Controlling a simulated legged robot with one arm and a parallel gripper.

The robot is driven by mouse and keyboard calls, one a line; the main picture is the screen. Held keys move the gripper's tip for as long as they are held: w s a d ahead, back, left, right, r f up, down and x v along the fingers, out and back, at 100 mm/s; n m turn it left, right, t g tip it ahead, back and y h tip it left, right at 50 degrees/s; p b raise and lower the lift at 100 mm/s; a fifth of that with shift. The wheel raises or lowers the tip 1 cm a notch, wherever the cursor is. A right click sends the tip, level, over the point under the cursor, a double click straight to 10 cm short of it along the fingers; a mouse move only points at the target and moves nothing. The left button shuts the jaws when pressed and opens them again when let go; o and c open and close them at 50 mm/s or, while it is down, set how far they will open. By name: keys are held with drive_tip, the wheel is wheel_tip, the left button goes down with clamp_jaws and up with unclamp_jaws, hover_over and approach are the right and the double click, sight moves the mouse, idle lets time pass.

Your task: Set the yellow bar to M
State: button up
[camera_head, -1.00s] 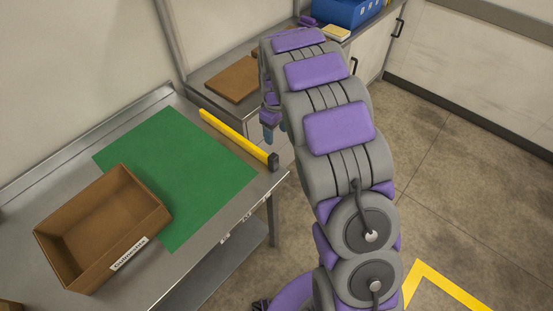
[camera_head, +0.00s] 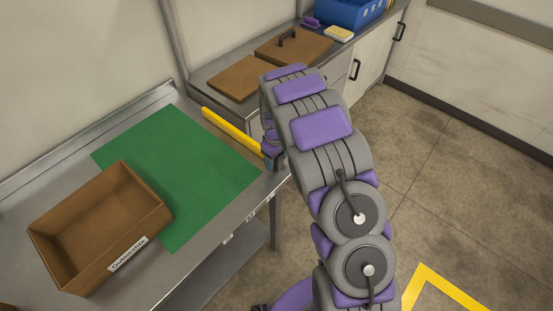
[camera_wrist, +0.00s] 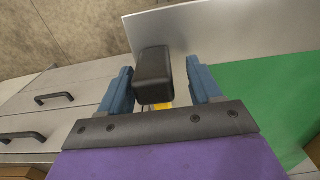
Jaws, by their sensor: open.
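The yellow bar (camera_head: 232,132) lies along the right side of the metal table, beyond the green mat. Its near end is hidden behind my gripper (camera_head: 271,158) in the head view. In the wrist view a black block (camera_wrist: 153,66) stands between the two blue fingers of my gripper (camera_wrist: 158,74). The fingers are open, with gaps on both sides of the block. A bit of the yellow bar (camera_wrist: 163,105) shows below the block. Small white labels (camera_head: 228,239) are on the table's front edge; I cannot read them reliably.
The metal table (camera_head: 205,262) carries a green mat (camera_head: 200,165) and an open brown box (camera_head: 142,262) with a white label. Behind is a counter with a brown board (camera_head: 236,77), a handled brown panel (camera_head: 300,50) and a blue bin (camera_head: 343,12). The floor at right is clear.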

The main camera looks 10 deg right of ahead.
drive_tip(key=shift+d, duration=0.55)
drive_tip(key=c, duration=0.4)
drive_tip(key=shift+a, duration=0.25)
drive_tip(key=c, duration=0.4)
drive_tip(key=shift+w, duration=0.1)
clamp_jaws()
